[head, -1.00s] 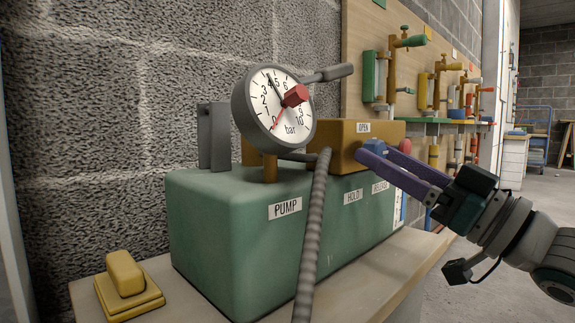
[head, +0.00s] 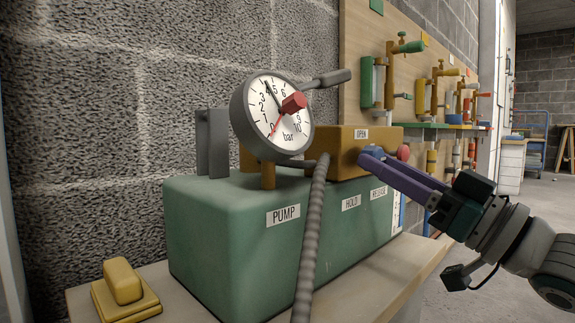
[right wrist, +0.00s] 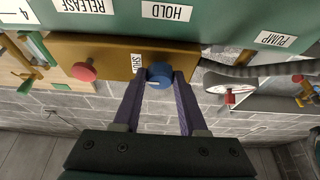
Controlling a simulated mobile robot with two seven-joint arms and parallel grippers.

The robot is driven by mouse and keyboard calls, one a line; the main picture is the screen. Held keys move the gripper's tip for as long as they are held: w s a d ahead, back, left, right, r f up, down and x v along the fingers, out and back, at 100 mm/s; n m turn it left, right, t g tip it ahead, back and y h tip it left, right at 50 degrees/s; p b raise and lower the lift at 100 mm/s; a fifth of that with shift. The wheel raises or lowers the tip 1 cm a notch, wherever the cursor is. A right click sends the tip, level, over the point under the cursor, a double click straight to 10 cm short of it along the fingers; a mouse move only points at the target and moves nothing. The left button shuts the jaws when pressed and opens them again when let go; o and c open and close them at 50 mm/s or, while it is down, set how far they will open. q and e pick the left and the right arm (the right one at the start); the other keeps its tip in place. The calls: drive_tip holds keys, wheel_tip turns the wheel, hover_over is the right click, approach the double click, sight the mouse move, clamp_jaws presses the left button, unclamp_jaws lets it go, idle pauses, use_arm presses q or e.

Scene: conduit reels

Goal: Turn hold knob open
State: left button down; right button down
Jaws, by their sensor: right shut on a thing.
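The blue hold knob (right wrist: 159,75) is on the front of the brown valve block (head: 340,165), beside a partly hidden label that starts "SHU". A small pale mark shows on the knob's face there. In the head view the fingers hide much of the knob. My left gripper is in neither view.
The green pump box (head: 225,230) stands on a bench with a pressure gauge (head: 272,115) above it. A grey hose (head: 313,230) hangs in front. A red knob (right wrist: 84,71) is near the blue one. A yellow block (head: 123,282) sits at front left.

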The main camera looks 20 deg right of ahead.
drive_tip(key=shift+n+y, duration=0.4)
drive_tip(key=shift+n, duration=0.1)
drive_tip(key=n+g+y, duration=0.1)
drive_tip(key=n+g, duration=0.1)
drive_tip(key=n, duration=0.3)
drive_tip(key=n+g+y+p, duration=0.1)
drive_tip(key=n+g+y, duration=0.1)
drive_tip(key=n, duration=0.3)
drive_tip(key=n+g+y, duration=0.1)
drive_tip(key=n, duration=0.4)
drive_tip(key=shift+w+d+r+n+g, duration=0.2)
drive_tip(key=shift+d+r+n+g, duration=0.2)
drive_tip(key=n+g+p, duration=0.1)
drive_tip(key=n, duration=0.1)
drive_tip(key=shift+r+n, duration=0.1)
drive_tip(key=shift+n, duration=0.2)
drive_tip(key=shift+n+g+p, duration=0.6)
drive_tip(key=shift+n+p, duration=0.35)
drive_tip(key=shift+n, duration=0.55)
drive_tip(key=shift+c, duration=2.2)
unclamp_jaws()
